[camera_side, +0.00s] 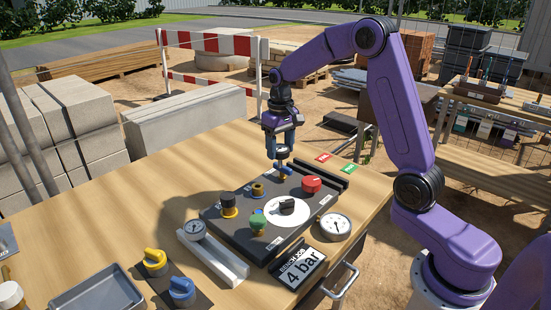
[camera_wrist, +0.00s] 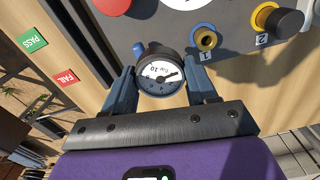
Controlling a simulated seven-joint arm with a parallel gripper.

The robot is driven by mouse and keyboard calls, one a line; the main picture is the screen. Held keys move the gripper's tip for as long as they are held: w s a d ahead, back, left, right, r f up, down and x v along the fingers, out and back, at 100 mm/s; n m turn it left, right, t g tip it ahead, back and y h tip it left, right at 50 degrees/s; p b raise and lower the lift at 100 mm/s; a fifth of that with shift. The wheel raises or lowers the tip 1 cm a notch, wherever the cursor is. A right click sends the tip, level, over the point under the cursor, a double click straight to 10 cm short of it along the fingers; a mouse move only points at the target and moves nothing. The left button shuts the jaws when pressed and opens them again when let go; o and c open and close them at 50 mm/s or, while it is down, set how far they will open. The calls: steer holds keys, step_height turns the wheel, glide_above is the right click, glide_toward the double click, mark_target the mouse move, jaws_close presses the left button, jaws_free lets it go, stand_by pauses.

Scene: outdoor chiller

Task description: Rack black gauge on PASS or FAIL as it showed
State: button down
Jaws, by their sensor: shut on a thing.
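My gripper (camera_wrist: 163,90) is shut on a small black gauge (camera_wrist: 160,75) with a white dial. The dial faces the wrist camera, but I cannot read its needle surely. In the side view my gripper (camera_side: 284,160) hangs over the back part of the dark test board (camera_side: 225,220). A green PASS label (camera_wrist: 32,42) and a red FAIL label (camera_wrist: 67,78) lie on the bench. In the side view the red label (camera_side: 323,157) is left of the green label (camera_side: 348,168). A black rail (camera_side: 322,173) runs beside them.
The board carries a red knob (camera_side: 311,184), a green knob (camera_side: 258,225) and a black selector (camera_side: 288,206). A larger gauge (camera_side: 335,226) and a "4 bar" card (camera_side: 299,268) stand at its right. Another gauge (camera_side: 194,229) sits on a grey holder.

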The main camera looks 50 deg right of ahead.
steer(key=s+d+m, duration=0.2)
steer(key=s+d, duration=0.2)
steer(key=d, duration=0.3)
steer(key=s+d+m, duration=0.2)
steer(key=s+d, duration=0.3)
steer(key=d, duration=0.2)
steer(key=shift+d, duration=0.3)
steer(key=shift+f, duration=2.5)
steer(key=shift+f, duration=0.4)
steer(key=shift+f, duration=1.1)
steer(key=shift+f, duration=1.05)
